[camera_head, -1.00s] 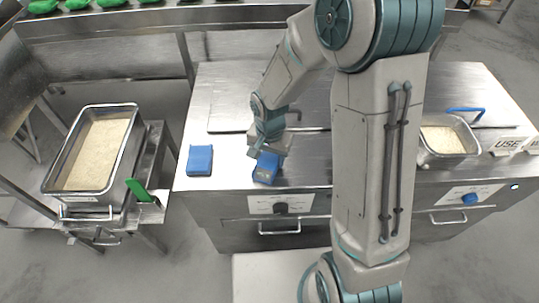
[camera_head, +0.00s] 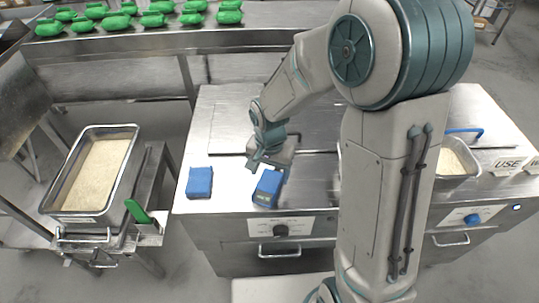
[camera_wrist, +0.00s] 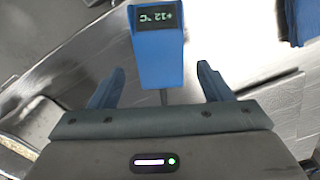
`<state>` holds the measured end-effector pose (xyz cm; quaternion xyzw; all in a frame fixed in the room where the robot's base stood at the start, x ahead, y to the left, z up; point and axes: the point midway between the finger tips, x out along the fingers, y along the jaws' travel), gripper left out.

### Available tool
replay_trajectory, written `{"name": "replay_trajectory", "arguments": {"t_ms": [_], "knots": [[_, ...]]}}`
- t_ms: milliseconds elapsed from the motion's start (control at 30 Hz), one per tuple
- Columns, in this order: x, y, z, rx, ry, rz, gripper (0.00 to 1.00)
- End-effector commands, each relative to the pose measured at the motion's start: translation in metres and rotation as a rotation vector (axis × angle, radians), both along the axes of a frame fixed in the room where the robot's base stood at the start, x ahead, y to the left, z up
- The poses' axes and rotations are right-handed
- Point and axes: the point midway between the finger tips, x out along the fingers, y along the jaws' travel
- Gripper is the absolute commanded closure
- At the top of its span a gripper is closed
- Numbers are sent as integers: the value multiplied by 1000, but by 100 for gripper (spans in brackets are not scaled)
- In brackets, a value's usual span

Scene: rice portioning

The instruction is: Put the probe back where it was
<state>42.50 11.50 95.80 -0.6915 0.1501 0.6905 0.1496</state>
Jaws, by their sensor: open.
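The probe (camera_head: 268,188) is a blue handheld unit near the front edge of the left worktop, left of my arm. In the wrist view the probe (camera_wrist: 160,58) shows a dark display reading +12 °C, and a thin dark stem points toward my gripper. My gripper (camera_head: 257,162) is just behind the probe. In the wrist view my gripper (camera_wrist: 155,76) is open, with one finger on each side of the probe's near end and gaps between. A second blue block (camera_head: 199,182) sits on the worktop to the left; I cannot tell whether it is the probe's holder.
A smaller rice pan (camera_head: 455,160) is right, partly behind my arm. Green packs (camera_head: 115,22) lie on the back shelf. The worktop between the blue items is clear.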

Motion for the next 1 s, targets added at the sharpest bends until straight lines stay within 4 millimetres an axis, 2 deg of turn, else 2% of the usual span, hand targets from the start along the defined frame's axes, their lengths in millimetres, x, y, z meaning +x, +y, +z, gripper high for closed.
{"name": "replay_trajectory", "arguments": {"t_ms": [100,300,433,667,833,1000], "knots": [[1,0,26,2,-6,-1,28],[1,0,62,1,-5,-1,28],[0,0,75,0,-1,-1,28],[-2,-3,84,-1,-5,5,28],[-18,-26,106,-11,-55,66,28],[-53,-62,135,-28,-134,179,28]]}}
